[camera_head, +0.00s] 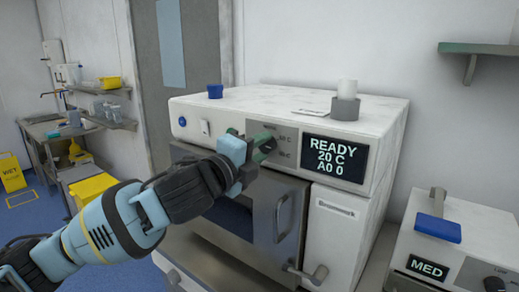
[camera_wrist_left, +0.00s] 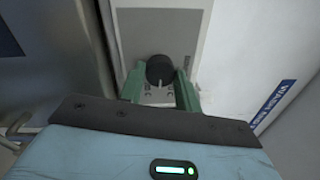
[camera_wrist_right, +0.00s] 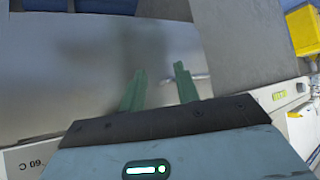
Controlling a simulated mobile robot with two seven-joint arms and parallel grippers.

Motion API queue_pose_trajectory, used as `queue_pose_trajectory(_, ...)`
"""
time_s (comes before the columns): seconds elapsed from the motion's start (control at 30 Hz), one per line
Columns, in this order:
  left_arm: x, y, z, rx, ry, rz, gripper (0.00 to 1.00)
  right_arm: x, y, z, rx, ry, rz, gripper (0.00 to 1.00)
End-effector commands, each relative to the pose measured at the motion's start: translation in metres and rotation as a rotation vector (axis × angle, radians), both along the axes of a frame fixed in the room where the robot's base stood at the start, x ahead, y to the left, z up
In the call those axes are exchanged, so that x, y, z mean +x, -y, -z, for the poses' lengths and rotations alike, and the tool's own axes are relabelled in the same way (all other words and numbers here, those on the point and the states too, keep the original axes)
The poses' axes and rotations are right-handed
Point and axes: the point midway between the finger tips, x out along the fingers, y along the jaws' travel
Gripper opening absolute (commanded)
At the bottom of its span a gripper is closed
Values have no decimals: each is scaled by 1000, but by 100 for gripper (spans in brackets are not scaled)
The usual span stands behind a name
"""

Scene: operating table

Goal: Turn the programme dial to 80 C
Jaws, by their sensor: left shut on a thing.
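The programme dial (camera_wrist_left: 160,70) is a round black knob on a grey panel in the left wrist view. My left gripper (camera_wrist_left: 160,84) has its green fingers on both sides of it, shut on the dial. In the head view the left gripper (camera_head: 257,146) covers the dial at the washer's front panel (camera_head: 283,130); marks with "C" show beside it. The display (camera_head: 333,157) reads READY, 20 C, A0 0. My right gripper (camera_wrist_right: 160,86) shows only in the right wrist view, its green fingers apart and empty in front of a grey metal surface.
The washer door with its handle (camera_head: 283,218) is below the panel. A blue cap (camera_head: 215,91) and a grey holder with a white cylinder (camera_head: 346,100) stand on the washer. A second device (camera_head: 455,245) marked MED stands at the right. A yellow bin (camera_head: 92,188) is at the left.

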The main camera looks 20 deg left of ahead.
Motion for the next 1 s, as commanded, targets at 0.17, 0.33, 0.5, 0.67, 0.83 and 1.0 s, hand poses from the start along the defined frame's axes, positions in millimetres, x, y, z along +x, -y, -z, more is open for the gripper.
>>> queue_pose_trajectory(0.17, 0, -1, 0, 154, 56, -1, 10, 0, 0, 0, 0, 0, 0, 32)
queue_pose_trajectory(0.33, 0, -1, 0, 282, 102, -1, 10, 0, 0, 0, 0, 0, 0, 32)
queue_pose_trajectory(0.5, 0, -1, 0, 381, 138, 1, 10, 0, 0, 0, 0, 0, 0, 32)
queue_pose_trajectory(0.67, 0, -1, 0, 444, 160, 0, 10, 0, 0, 0, 0, 0, 0, 32)
queue_pose_trajectory(0.83, 0, -1, 0, 481, 174, 0, 10, 0, 0, 0, 0, 0, 0, 32)
queue_pose_trajectory(1.0, 0, -1, 0, 495, 179, 0, 10, 0, 0, 0, 0, 0, 0, 32)
